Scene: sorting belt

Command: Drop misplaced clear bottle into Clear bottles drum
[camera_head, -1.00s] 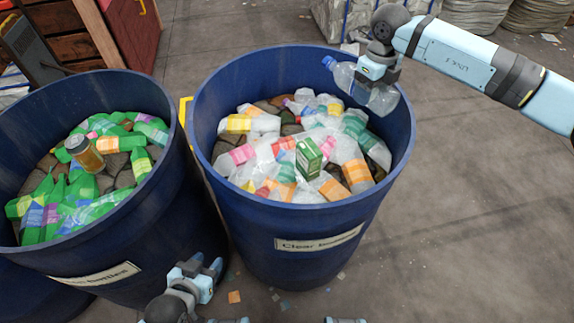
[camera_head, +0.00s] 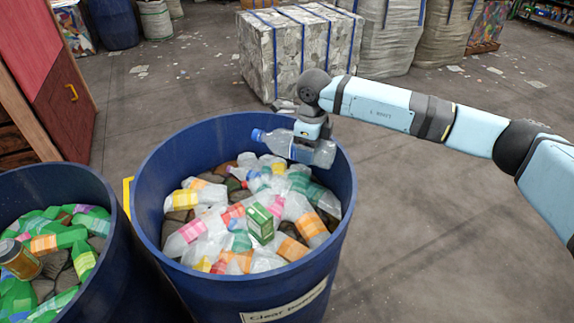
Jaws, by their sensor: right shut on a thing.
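A clear bottle with a blue cap (camera_head: 277,141) is held by my right gripper (camera_head: 309,146), which is shut on its middle. The bottle lies about level, over the far right part of the Clear bottles drum (camera_head: 345,192). The drum is dark blue with a white label (camera_head: 285,304) on its front. Inside are several clear bottles with coloured labels and a green carton (camera_head: 261,222) on top. Whether the held bottle touches the heap or rim is hard to tell. My left gripper is out of view.
A second blue drum (camera_head: 108,222) with green bottles stands at the left, with a brown-gold can (camera_head: 20,259) on its heap. A strapped bale (camera_head: 298,52) and large sacks (camera_head: 377,35) stand behind. The floor at right is clear.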

